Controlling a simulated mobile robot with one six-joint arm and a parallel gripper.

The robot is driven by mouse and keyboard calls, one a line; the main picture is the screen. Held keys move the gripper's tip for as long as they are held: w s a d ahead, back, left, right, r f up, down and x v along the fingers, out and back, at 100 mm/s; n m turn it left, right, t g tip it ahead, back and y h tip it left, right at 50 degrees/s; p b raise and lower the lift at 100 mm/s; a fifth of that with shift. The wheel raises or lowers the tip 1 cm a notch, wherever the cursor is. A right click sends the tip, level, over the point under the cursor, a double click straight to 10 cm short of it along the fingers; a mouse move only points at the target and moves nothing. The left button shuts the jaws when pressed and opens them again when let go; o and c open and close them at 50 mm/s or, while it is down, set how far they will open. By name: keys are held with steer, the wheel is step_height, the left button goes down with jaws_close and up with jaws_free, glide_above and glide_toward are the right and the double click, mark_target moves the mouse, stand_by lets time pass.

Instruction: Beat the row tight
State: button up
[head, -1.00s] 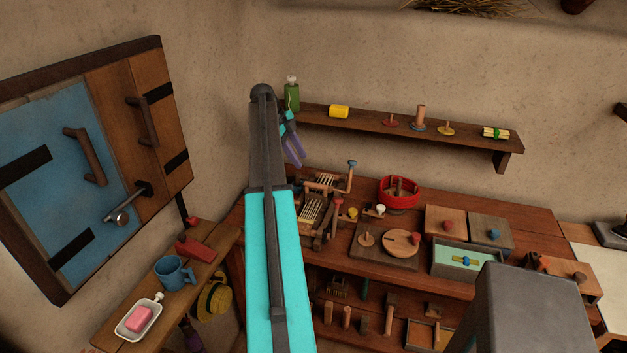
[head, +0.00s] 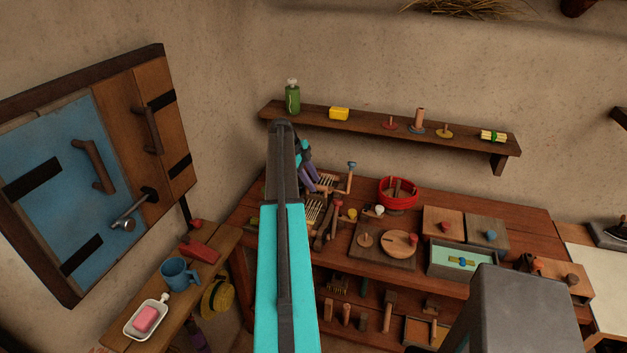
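A small wooden loom (head: 326,222) stands at the left end of the workbench, with pale warp threads (head: 314,210) stretched on it. A crank with a blue knob (head: 351,166) rises at its back right. My arm reaches over the left of the loom and hides part of it. My gripper (head: 314,183), with purple fingers, is low over the back of the loom. I cannot tell whether it touches the loom, or whether its fingers are apart or closed. The woven row itself is too small to make out.
Right of the loom are a red round holder (head: 398,203), a board with wooden discs (head: 377,258) and a grey tray (head: 443,270). A wall shelf (head: 380,130) with a green bottle (head: 292,98) hangs behind. A side ledge (head: 215,238) holds a blue mug (head: 179,274).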

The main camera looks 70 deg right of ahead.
steer(key=shift+s+f, duration=0.15)
steer(key=shift+f, duration=0.2)
jaws_close()
